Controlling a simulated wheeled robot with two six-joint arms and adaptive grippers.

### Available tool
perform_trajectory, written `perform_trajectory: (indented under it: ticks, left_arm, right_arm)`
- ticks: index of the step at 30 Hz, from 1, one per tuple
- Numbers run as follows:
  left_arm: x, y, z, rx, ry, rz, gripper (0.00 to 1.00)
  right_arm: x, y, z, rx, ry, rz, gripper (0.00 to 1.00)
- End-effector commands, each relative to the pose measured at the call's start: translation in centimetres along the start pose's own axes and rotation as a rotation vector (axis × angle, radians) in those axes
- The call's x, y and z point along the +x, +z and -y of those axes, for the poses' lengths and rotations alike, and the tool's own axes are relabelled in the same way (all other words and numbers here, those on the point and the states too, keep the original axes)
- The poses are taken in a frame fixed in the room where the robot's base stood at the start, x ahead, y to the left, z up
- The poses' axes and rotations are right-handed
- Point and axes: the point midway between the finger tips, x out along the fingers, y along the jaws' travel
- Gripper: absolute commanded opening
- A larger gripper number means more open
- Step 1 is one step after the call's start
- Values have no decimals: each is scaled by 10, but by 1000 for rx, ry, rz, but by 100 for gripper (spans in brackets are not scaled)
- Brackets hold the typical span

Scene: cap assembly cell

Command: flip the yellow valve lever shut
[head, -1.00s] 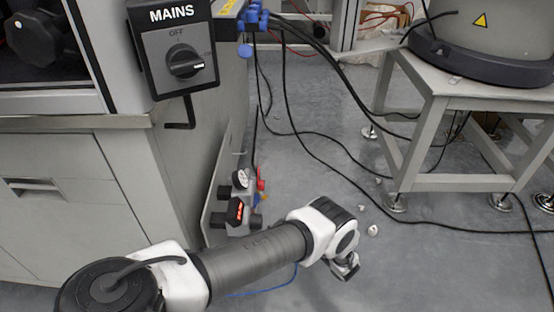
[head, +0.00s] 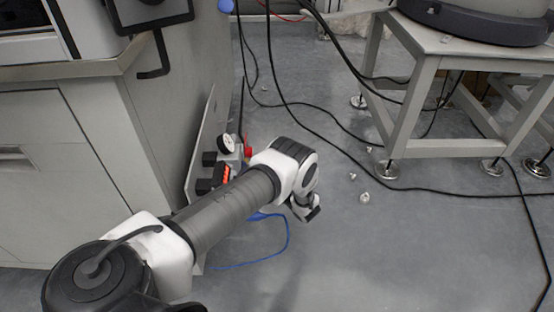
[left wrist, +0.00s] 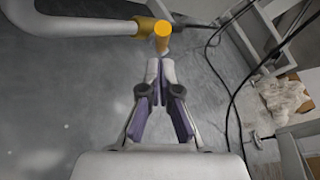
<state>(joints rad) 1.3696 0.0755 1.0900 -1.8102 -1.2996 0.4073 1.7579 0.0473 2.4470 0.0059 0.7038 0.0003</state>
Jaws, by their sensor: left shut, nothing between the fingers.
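In the left wrist view a yellow-orange round-ended part (left wrist: 162,30), which looks like the valve lever, stands just beyond my fingertips, beside a yellow collar (left wrist: 143,27) on a pale pipe (left wrist: 75,27). My left gripper (left wrist: 160,66) is shut and empty, its tips close below the yellow part; I cannot tell whether they touch. In the head view the left gripper (head: 307,211) points down, right of the small valve assembly with a white gauge (head: 226,143) and a red part (head: 248,151). The yellow lever does not show there. My right gripper is out of view.
A grey cabinet (head: 70,165) stands at left, with a panel (head: 200,145) beside the assembly. A metal stand (head: 405,125) is at right. Black cables (head: 300,120) and a blue tube (head: 288,235) lie on the floor.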

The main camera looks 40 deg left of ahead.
Motion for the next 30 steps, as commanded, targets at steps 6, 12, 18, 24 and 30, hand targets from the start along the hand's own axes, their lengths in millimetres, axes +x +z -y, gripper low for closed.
perform_trajectory:
  ticks: [6, 12, 18, 24, 30]
  left_arm:
    - [12, 12, 0, 1, -1, -1, 0]
    - [12, 13, 0, 0, -1, -1, 0]
    - [11, 14, 1, 4, 3, -4, 0]
    - [10, 16, 3, 26, 26, -25, 0]
    - [10, 16, 3, 39, 40, -39, 0]
  right_arm:
    - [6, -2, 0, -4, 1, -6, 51]
    - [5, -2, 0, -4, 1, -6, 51]
    - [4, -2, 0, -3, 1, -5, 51]
    - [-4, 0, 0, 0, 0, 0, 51]
    - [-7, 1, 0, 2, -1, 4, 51]
